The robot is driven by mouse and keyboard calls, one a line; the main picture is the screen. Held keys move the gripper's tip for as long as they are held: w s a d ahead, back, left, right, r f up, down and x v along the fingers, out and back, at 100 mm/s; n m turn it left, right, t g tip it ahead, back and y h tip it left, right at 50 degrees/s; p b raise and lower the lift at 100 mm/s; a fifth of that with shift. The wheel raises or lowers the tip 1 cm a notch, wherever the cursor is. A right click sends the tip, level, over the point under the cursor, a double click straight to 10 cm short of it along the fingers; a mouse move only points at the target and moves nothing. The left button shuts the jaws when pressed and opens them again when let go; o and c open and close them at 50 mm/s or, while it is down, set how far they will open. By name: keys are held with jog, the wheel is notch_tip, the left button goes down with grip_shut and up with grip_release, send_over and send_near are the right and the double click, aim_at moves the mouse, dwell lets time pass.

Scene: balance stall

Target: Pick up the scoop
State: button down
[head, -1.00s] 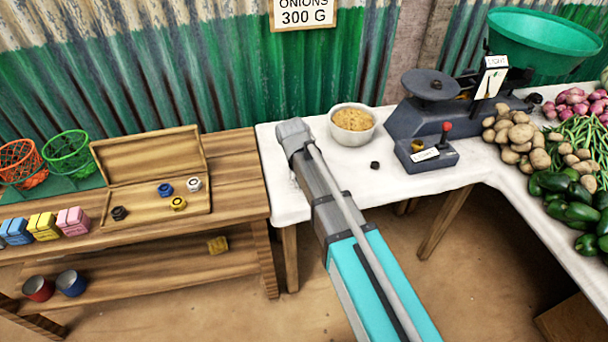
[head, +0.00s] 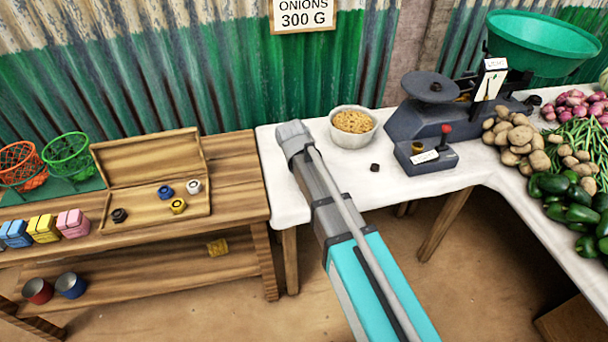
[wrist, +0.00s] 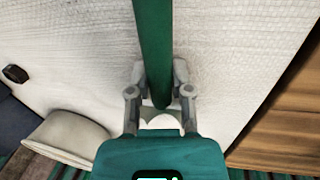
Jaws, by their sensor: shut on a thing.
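The scoop (wrist: 152,40) shows in the wrist view as a long dark green handle running down from the top edge to the middle. My gripper (wrist: 159,85) has one finger on each side of the handle and is shut on it. The scoop's far end is out of the picture at the top. Whether it touches the white table cannot be told. In the head view my arm hides both the gripper and the scoop.
A white bowl of grain (head: 353,122) stands on the white table (head: 285,200), right of my arm; it also shows in the wrist view (wrist: 62,138). A small dark piece (head: 375,167) lies nearby. A grey balance scale (head: 432,118) stands farther right. A wooden bench (head: 235,165) adjoins at left.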

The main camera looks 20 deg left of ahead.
jog(key=shift+r, duration=0.2)
notch_tip(320, 180, up, 3)
jog(key=p, duration=0.3)
jog(key=shift+f, duration=0.1)
jog(key=s+r+p, duration=0.1)
jog(key=r+p, duration=0.1)
jog(key=s+d+r+p, duration=0.1)
jog(key=s+r+p, duration=0.3)
jog(key=p, duration=0.1)
jog(key=shift+d+r, duration=0.35)
jog(key=shift+d, duration=0.05)
jog(key=s+d+r+p, duration=0.2)
jog(key=s+r+p, duration=0.1)
jog(key=s, duration=0.5)
jog(key=shift+d, duration=0.4)
jog(key=shift+s, duration=0.1)
jog(key=shift+d, duration=0.1)
